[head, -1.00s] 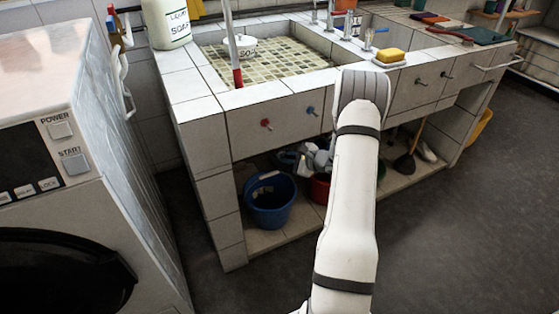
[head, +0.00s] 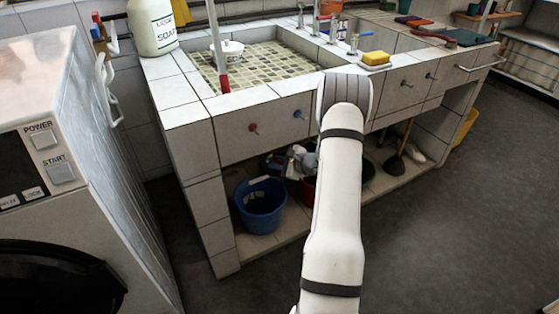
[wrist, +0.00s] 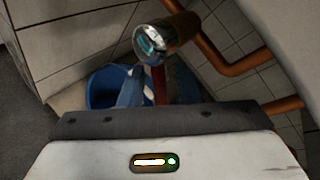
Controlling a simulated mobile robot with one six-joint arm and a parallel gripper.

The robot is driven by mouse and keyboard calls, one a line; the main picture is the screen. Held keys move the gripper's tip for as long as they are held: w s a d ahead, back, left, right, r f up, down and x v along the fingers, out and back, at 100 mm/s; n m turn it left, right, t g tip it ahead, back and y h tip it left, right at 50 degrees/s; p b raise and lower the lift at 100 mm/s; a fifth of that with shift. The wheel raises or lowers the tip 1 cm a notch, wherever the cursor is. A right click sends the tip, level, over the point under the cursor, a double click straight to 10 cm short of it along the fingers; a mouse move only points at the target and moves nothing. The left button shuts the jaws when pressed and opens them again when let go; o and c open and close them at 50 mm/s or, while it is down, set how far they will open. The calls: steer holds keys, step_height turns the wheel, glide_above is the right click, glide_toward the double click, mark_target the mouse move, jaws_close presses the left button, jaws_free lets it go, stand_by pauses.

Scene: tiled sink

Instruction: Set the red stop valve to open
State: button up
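A blue bucket (head: 261,206) stands on the shelf under the sink; it also shows in the wrist view (wrist: 103,88). Copper pipes (wrist: 235,65) run along the tiled wall. A white washing machine (head: 75,115) stands at the left. The dark floor (head: 440,230) at the right is clear.

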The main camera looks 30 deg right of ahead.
steer(key=p+v, duration=0.1)
steer(key=v, duration=0.6)
steer(key=shift+s+d+r, duration=0.2)
steer(key=shift+s, duration=0.1)
